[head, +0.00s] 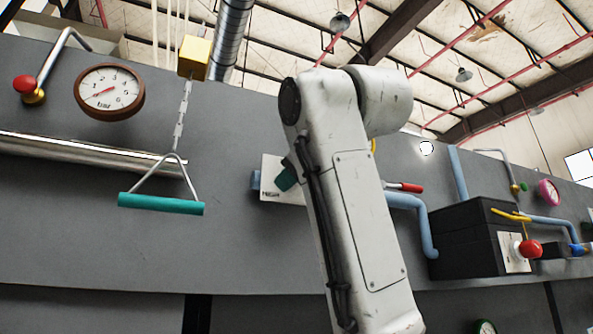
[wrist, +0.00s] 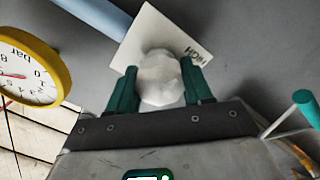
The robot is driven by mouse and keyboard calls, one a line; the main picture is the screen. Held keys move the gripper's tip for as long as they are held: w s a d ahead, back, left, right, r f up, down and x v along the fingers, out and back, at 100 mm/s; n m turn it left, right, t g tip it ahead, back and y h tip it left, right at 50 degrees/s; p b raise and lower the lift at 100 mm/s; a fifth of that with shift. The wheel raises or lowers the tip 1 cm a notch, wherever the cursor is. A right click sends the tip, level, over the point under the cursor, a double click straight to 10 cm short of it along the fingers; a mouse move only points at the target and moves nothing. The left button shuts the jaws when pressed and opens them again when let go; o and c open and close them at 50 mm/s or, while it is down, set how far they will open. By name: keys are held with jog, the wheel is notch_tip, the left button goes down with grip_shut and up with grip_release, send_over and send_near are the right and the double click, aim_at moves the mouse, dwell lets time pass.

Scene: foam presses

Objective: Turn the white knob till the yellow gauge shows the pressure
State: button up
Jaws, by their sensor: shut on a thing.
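The white knob (wrist: 160,78) is in the middle of the wrist view, in front of a tilted white plate (wrist: 148,30) marked HIGH. My gripper (wrist: 160,68) has its green fingers on both sides of the knob and is shut on it. The yellow gauge (wrist: 28,68) is at the left of the wrist view, partly cut off. Its red needle shows, but the reading is too small to tell. One green finger of my gripper (head: 287,176) shows there beside the plate (head: 272,190).
A brown-rimmed gauge (head: 109,91), a red-ended lever (head: 24,84) and a hanging teal handle (head: 160,204) are at the left. A black box (head: 465,240) with a red knob (head: 530,249) is at the right, beside blue pipes (head: 424,225).

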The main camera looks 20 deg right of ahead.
jog(key=shift+f, duration=0.15)
jog(key=o, duration=1)
jog(key=shift+o, duration=0.2)
jog(key=s+b, duration=0.4)
jog(key=s, duration=0.6)
jog(key=shift+s, duration=0.4)
